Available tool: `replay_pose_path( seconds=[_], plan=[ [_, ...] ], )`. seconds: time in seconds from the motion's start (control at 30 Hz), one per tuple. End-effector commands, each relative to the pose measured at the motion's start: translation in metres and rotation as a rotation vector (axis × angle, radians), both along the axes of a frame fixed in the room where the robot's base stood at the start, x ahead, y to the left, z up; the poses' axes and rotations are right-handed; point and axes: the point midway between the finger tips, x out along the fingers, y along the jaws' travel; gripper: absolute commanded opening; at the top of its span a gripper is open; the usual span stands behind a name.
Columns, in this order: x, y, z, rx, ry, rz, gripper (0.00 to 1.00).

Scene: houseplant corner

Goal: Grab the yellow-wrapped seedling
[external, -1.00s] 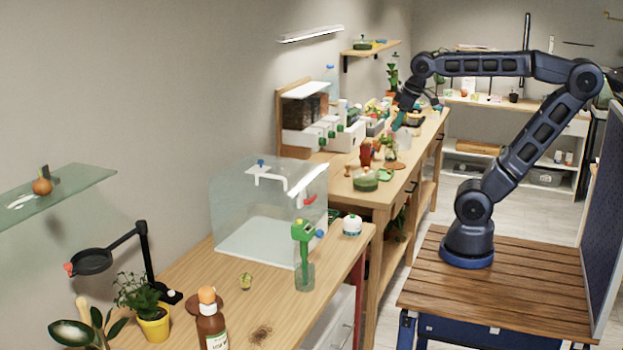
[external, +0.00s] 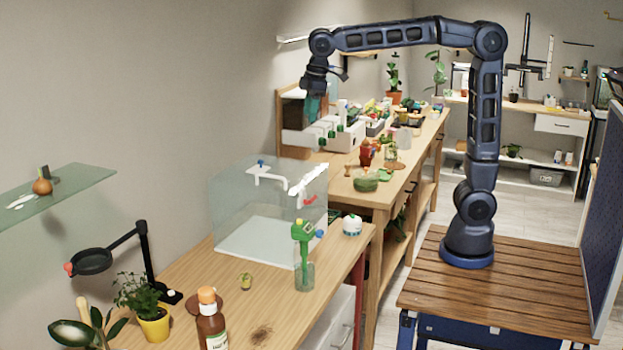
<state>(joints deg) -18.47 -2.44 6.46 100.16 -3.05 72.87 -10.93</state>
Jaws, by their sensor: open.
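A small yellowish thing with a green top (external: 246,281) stands on the near wooden bench, left of the green-handled tool. It may be the yellow-wrapped seedling, but it is too small to be sure. My gripper (external: 313,106) has teal fingers and hangs pointing down, high in front of the white dispenser unit by the wall. It is open, with nothing visible in it. It is well above and beyond the small yellowish thing.
A clear box (external: 232,205) stands on the near bench (external: 190,282) between my gripper and the small thing. A green-handled tool (external: 302,235) stands in a glass. A brown bottle (external: 211,325) and a yellow-potted plant (external: 153,326) are in front. The white dispenser (external: 297,138) is beside my gripper.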

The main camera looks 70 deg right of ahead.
Motion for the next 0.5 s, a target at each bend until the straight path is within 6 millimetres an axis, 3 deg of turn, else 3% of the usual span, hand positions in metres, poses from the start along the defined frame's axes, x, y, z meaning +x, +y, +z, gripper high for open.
replay_pose_path(
  seconds=[0.2,0.5],
  plan=[
    [0.041,0.069,-0.014,-0.020,0.043,0.120,0.52],
    [0.081,0.166,-0.044,-0.041,0.101,0.276,0.52]
  ],
)
